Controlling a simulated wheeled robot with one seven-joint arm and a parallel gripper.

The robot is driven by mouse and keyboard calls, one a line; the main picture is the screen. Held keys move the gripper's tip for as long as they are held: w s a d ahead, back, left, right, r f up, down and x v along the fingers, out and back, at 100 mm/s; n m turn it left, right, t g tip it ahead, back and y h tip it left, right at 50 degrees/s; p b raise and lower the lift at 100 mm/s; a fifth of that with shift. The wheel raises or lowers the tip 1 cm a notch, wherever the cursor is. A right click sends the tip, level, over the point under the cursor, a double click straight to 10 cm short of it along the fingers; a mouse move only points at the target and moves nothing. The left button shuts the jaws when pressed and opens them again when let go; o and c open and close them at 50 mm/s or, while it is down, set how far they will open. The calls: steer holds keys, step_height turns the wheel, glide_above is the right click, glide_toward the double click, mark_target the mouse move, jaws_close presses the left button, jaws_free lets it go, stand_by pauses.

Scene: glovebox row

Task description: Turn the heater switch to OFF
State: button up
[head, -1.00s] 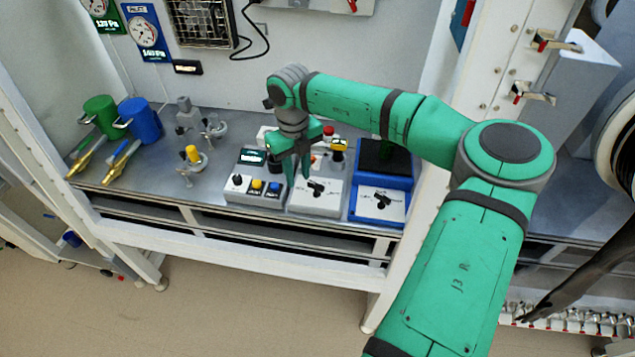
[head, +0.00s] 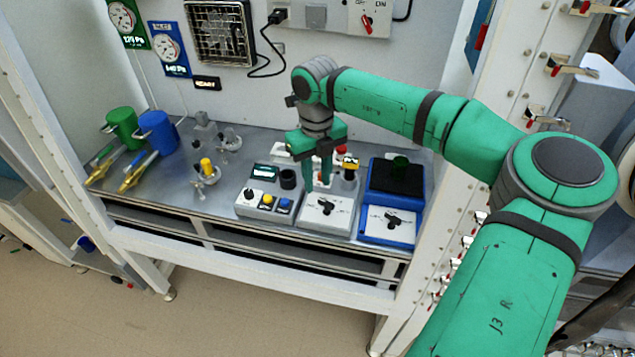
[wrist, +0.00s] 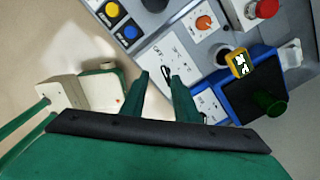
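A grey box with a white sloped face (head: 313,213) carries a black lever knob (head: 325,206). To its right, a blue unit with a black top plate has a similar black knob (head: 390,219) on its white face. I cannot read their labels, so I cannot tell which knob is the heater switch. My gripper (head: 317,184) points down, open and empty, just above and behind the grey box's face. In the wrist view its fingertips (wrist: 161,78) show apart, with the black lever (wrist: 165,72) visible between them. Contact cannot be told.
A control box (head: 264,203) with yellow and blue buttons stands close on the left. A wall panel with a red switch (head: 367,21) marked ON is above. Glassware and green and blue containers stand left.

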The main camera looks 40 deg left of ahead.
steer(key=shift+w+r, duration=0.1)
steer(key=shift+r, duration=2.9)
steer(key=shift+r, duration=0.1)
step_height(320, 180, up, 11)
steer(key=shift+f, duration=0.2)
